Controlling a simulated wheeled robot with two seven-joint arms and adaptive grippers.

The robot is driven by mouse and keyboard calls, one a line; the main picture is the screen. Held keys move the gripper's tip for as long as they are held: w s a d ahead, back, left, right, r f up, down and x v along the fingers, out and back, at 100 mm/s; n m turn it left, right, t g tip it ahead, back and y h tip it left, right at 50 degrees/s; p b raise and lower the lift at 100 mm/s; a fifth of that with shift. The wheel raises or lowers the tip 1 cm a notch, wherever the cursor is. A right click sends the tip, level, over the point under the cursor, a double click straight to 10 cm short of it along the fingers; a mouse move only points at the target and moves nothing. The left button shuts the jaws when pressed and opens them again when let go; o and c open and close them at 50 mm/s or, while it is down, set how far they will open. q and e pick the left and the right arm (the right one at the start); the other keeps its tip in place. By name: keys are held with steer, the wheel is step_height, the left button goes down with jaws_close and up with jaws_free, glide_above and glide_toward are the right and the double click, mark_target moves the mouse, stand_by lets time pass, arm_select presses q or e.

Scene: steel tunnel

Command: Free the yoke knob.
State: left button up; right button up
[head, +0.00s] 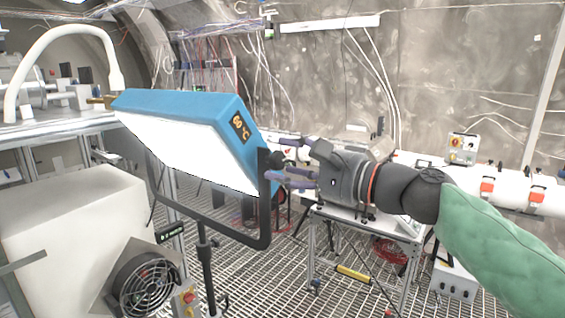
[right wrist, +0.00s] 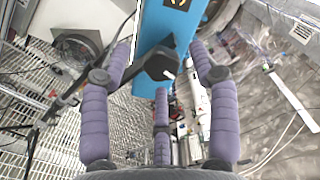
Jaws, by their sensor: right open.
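The yoke knob (head: 277,159) is a dark knob on the near end of the blue lamp panel (head: 190,115), where the black U-shaped yoke (head: 265,205) meets it. In the right wrist view the black, faceted knob (right wrist: 160,64) lies between the spread fingers, with a small white mark on its face. My right gripper (head: 288,166) is open, with purple padded fingers pointing left at the knob. Its fingers (right wrist: 161,70) show gaps to the knob on both sides in the wrist view; I cannot tell whether any finger touches it. My left gripper is not in view.
A black stand pole (head: 204,265) holds the yoke above the grated floor. A white box (head: 75,220) and a round fan (head: 146,283) stand at left. A small metal table (head: 365,222) and a white pipe (head: 510,190) are behind my right arm.

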steer(key=v, duration=1)
steer(key=shift+s+d, duration=0.15)
